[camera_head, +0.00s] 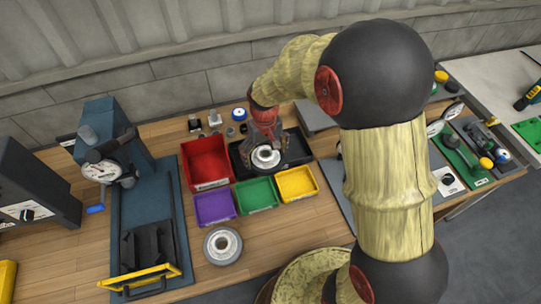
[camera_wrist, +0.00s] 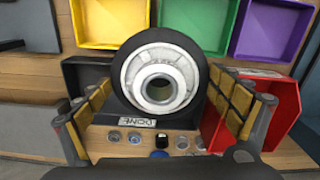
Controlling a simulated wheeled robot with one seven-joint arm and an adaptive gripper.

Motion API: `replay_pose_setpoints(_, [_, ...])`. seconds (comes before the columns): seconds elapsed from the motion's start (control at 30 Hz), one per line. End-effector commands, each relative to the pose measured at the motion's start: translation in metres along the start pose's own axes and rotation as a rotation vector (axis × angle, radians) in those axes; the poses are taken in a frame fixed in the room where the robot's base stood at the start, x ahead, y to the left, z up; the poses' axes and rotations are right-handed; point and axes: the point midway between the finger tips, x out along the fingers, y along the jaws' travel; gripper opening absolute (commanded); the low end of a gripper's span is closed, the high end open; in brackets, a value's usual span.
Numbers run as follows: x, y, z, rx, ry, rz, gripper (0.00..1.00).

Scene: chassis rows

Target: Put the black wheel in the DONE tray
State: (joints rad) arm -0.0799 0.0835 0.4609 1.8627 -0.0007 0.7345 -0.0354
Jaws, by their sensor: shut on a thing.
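The black wheel (camera_wrist: 160,78), with a black tyre and silver hub, is held between the two fingers of my gripper (camera_wrist: 160,92) in the wrist view. In the head view, the wheel (camera_head: 266,157) hangs from my gripper (camera_head: 265,147), over or within the black tray (camera_head: 299,146). The tray shows behind the wheel in the wrist view (camera_wrist: 85,77), with an upside-down DONE label. The exact gap between the wheel and the tray floor cannot be told.
A red bin (camera_head: 206,160) stands left of the black tray. Purple (camera_head: 214,208), green (camera_head: 257,195) and yellow (camera_head: 296,184) bins stand in front. A grey wheel-like part (camera_head: 223,246) lies on the wooden bench. Small parts (camera_head: 214,119) sit behind the bins.

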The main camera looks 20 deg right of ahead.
Motion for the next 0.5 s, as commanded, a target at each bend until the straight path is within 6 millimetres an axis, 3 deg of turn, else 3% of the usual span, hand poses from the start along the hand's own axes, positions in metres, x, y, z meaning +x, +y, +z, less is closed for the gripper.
replay_pose_setpoints(0.3, [-0.025, -0.023, 0.025, -0.072, 0.004, 0.0, 0.54])
replay_pose_setpoints(0.5, [-0.021, -0.018, 0.018, -0.079, 0.001, 0.001, 0.54])
